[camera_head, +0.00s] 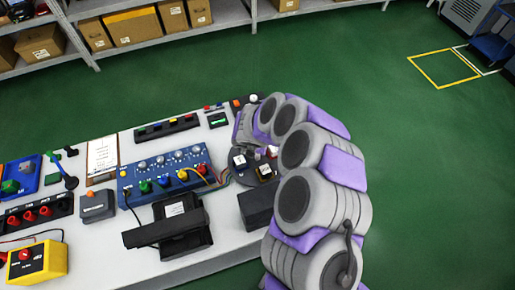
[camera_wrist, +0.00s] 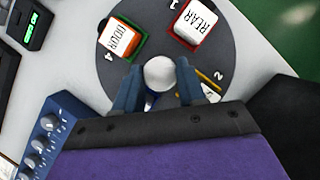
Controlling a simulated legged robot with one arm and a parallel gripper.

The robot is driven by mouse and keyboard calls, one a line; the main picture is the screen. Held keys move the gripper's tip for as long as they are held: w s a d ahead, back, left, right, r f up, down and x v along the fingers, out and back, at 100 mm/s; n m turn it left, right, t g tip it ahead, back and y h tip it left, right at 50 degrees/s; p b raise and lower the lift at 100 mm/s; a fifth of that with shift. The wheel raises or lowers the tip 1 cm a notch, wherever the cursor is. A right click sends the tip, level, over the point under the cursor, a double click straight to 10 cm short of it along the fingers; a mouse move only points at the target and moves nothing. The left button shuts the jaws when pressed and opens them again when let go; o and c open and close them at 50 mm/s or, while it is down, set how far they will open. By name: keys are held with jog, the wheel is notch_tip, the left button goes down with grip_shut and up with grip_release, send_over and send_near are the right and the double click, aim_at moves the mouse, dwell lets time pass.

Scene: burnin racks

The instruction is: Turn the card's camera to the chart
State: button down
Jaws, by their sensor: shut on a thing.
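A dark round turntable (camera_head: 243,178) sits at the bench's right end; it also fills the upper middle of the wrist view (camera_wrist: 232,58), with marks 4, 1 and 2 readable. On it stand a block labelled DOOR (camera_wrist: 121,38) and a block labelled REAR (camera_wrist: 195,22). A yellow-edged piece (camera_wrist: 211,101) shows partly beside my right finger. My gripper (camera_wrist: 158,80) is shut on a round white knob (camera_wrist: 159,72) near the turntable's middle, one finger on each side. I cannot pick out a chart or a camera for certain.
A blue panel with knobs and cables (camera_head: 160,172) stands left of the turntable. A black device (camera_head: 178,228) stands in front of it. Green floor (camera_head: 430,180) is clear at right.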

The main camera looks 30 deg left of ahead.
jog(key=shift+w+a+r+m, duration=0.1)
jog(key=shift+w+r+m, duration=0.05)
jog(key=shift+m, duration=0.15)
dwell(0.4)
jog(key=c, duration=1.1)
grip_release()
jog(key=o, duration=0.4)
jog(key=shift+a, duration=0.15)
jog(key=shift+r, duration=0.2)
jog(key=v, duration=1.6)
jog(key=shift+s+r+p, duration=0.2)
jog(key=shift+s+p, duration=0.15)
jog(key=shift+a, duration=0.1)
